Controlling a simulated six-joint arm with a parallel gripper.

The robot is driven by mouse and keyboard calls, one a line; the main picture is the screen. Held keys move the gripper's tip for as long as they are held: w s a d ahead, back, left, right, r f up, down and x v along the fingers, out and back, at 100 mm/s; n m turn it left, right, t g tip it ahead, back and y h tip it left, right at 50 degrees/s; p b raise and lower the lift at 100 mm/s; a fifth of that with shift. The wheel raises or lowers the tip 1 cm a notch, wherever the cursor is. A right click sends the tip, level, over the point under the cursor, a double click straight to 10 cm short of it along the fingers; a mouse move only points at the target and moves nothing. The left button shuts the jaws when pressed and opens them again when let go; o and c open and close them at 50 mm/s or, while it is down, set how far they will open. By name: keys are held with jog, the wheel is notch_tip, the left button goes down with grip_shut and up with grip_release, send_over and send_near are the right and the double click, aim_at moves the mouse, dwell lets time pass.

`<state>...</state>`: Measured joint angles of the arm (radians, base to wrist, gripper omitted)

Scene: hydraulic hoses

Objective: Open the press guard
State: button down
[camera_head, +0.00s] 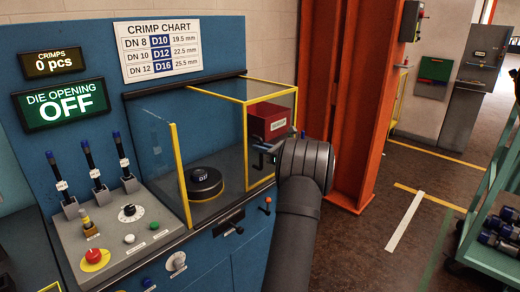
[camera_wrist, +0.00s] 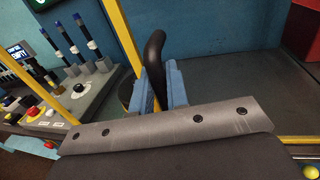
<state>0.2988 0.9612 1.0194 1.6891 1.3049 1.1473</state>
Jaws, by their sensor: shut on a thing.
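The press guard (camera_head: 246,140) is a clear box with yellow edge frames on the blue press. In the wrist view a yellow guard post (camera_wrist: 122,40) stands just left of my gripper. My gripper (camera_head: 270,148) is at the guard's right front side in the head view, mostly hidden behind my wrist. In the wrist view its blue fingers (camera_wrist: 159,90) are shut on a black curved handle (camera_wrist: 154,48), whose top sticks up between them. The exact swing of the guard panels is hard to tell through the clear sheet. A round black die piece (camera_head: 205,182) marked D27 sits inside.
A control panel with levers (camera_head: 95,180), knobs and a red stop button (camera_head: 95,257) lies left. A red box (camera_head: 268,121) is behind the guard frame. An orange post (camera_head: 355,100) stands right, and a green cart (camera_head: 490,250) stands farther right. Floor between is clear.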

jog(key=c, duration=1.5)
grip_release()
jog(key=shift+d, duration=0.1)
jog(key=v, duration=1.7)
jog(key=shift+s+d, duration=0.1)
jog(key=shift+s, duration=0.05)
jog(key=x, duration=1.7)
jog(key=shift+a, duration=0.25)
